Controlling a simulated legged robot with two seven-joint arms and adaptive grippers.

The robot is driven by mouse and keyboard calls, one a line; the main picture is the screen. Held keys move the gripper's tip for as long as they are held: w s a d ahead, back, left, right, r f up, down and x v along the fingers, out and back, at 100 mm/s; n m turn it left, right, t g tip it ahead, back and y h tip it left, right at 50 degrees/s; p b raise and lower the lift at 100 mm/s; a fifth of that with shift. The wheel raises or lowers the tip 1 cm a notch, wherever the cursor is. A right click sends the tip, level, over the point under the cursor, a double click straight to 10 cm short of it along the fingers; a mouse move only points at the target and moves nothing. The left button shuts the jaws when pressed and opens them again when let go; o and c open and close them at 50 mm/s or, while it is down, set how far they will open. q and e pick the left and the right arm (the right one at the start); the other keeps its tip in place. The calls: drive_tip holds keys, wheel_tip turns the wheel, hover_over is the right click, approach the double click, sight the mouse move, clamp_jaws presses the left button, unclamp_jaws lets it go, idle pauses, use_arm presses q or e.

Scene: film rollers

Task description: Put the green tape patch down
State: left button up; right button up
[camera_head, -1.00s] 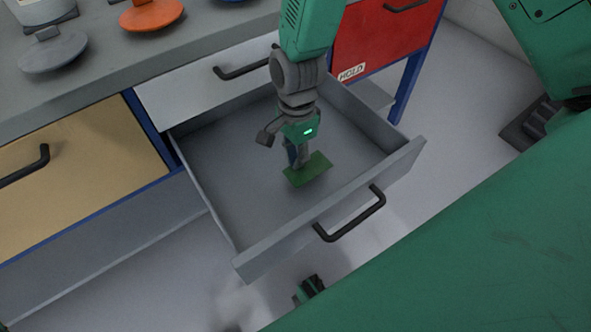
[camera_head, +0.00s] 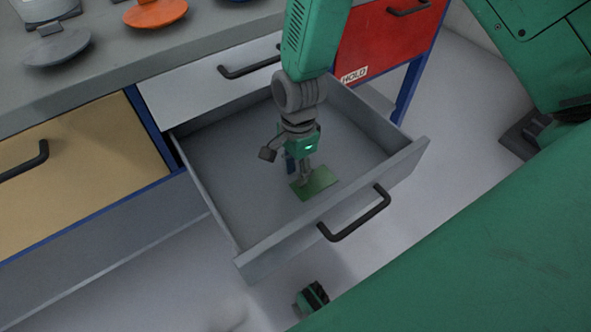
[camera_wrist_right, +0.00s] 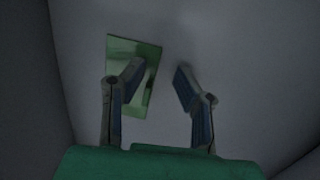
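The green tape patch (camera_head: 319,181) is a thin, flat green rectangle inside the open grey drawer (camera_head: 235,205). It appears to lie flat on the drawer floor, towards the front panel. My right gripper (camera_head: 303,183) points down into the drawer, right at the patch. In the right wrist view the two fingers (camera_wrist_right: 160,68) are spread apart with a gap between them. There the patch (camera_wrist_right: 147,52) lies under and beside the left finger, which hides part of it. Nothing shows between the fingertips.
The drawer's front panel with its black handle (camera_head: 357,217) and its side walls surround the right gripper. A grey worktop (camera_head: 110,72) with an orange disc (camera_head: 155,13) and a grey disc (camera_head: 57,47) is above. A red drawer marked HOLD (camera_head: 385,38) is to the right.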

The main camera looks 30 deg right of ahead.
wheel_tip(320, 180, up, 12)
drive_tip(key=w+d+p, duration=0.1)
drive_tip(key=p, duration=0.4)
drive_tip(key=shift+w+d+f, duration=0.15)
drive_tip(key=shift+d, duration=0.05)
drive_tip(key=shift+d, duration=0.15)
